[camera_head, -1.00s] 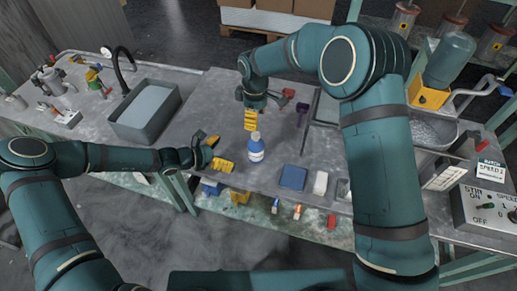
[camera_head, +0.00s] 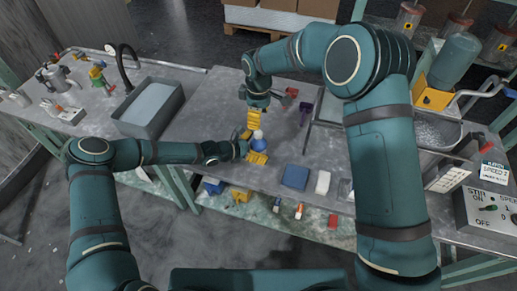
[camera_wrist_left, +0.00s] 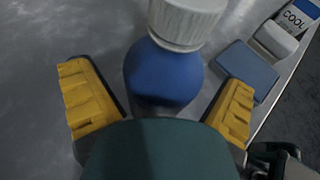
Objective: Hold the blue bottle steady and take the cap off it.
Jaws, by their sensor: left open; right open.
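The blue bottle (camera_head: 257,143) stands upright on the grey bench with its white cap (camera_head: 257,134) on top. The left wrist view shows the bottle's blue body (camera_wrist_left: 160,80) and ribbed white cap (camera_wrist_left: 185,22) close up. My left gripper (camera_head: 254,146) is open around the bottle low down, one yellow finger on each side; gaps show between fingers and body in the left wrist view (camera_wrist_left: 160,105). My right gripper (camera_head: 254,119) is open, pointing down, just behind and above the bottle, with nothing seen in it. The bottle's lower part is hidden by my left gripper.
A blue block (camera_head: 295,177) and a white block (camera_head: 322,182) lie to the right near the front edge. Red and purple tools (camera_head: 304,108) lie behind. A sink (camera_head: 150,107) is at left. The bench between sink and bottle is clear.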

